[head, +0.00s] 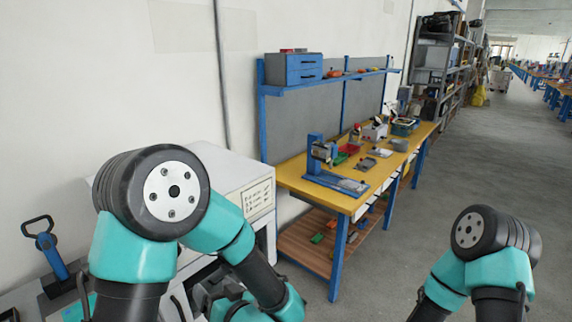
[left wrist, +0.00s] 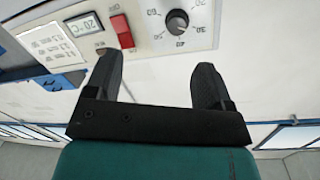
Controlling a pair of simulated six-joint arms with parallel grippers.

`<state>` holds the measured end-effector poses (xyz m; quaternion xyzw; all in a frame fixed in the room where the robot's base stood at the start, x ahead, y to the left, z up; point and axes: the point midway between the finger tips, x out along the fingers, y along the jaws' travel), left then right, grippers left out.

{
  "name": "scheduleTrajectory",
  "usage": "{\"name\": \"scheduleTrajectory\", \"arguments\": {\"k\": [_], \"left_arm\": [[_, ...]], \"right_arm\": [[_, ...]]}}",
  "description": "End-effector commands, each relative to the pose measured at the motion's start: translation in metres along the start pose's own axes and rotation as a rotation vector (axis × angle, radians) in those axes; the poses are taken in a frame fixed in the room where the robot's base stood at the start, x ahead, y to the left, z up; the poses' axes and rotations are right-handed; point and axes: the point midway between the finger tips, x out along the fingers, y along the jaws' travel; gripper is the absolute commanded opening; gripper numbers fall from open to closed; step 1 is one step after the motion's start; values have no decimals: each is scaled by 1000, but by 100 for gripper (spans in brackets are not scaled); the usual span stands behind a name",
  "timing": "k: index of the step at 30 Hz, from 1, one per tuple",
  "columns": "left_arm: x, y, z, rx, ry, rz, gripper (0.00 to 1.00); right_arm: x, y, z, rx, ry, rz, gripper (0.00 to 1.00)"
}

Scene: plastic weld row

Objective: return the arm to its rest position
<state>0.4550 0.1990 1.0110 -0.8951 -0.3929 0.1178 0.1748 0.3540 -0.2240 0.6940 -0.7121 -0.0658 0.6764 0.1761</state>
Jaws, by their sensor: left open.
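My left arm (head: 146,250) comes in from the lower left in the head view, bent at its black elbow joint. My left gripper (left wrist: 156,74) shows in the left wrist view with two dark fingers spread wide and nothing between them. Beyond the fingers is a white panel (left wrist: 255,70) with a red switch (left wrist: 122,31), a small display (left wrist: 85,25) and a dark dial (left wrist: 177,21). I cannot tell how far the fingers are from it. My right arm (head: 490,255) shows at the lower right; its gripper is out of view.
A white cabinet (head: 226,170) with a label plate stands close behind my left arm. A blue-handled tool (head: 48,248) stands at the far left. A yellow-topped workbench (head: 345,200) with tools and bins stands beyond. The grey floor (head: 400,255) between the bench and my right arm is clear.

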Motion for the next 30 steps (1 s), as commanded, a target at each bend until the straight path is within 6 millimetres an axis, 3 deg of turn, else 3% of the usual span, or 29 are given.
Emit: {"name": "scheduleTrajectory", "arguments": {"k": [7,13,19,24,30], "left_arm": [[46,49,76,-82,-183,339,76],[55,78,152,-125,-435,619,76],[36,85,230,-127,-757,846,76],[6,70,289,-88,-1055,989,76],[-20,48,325,-32,-1280,1069,76]], "right_arm": [[0,0,0,0,0,0,39],[0,0,0,0,0,0,39],[0,0,0,0,0,0,39],[0,0,0,0,0,0,39],[0,0,0,0,0,0,39]]}}
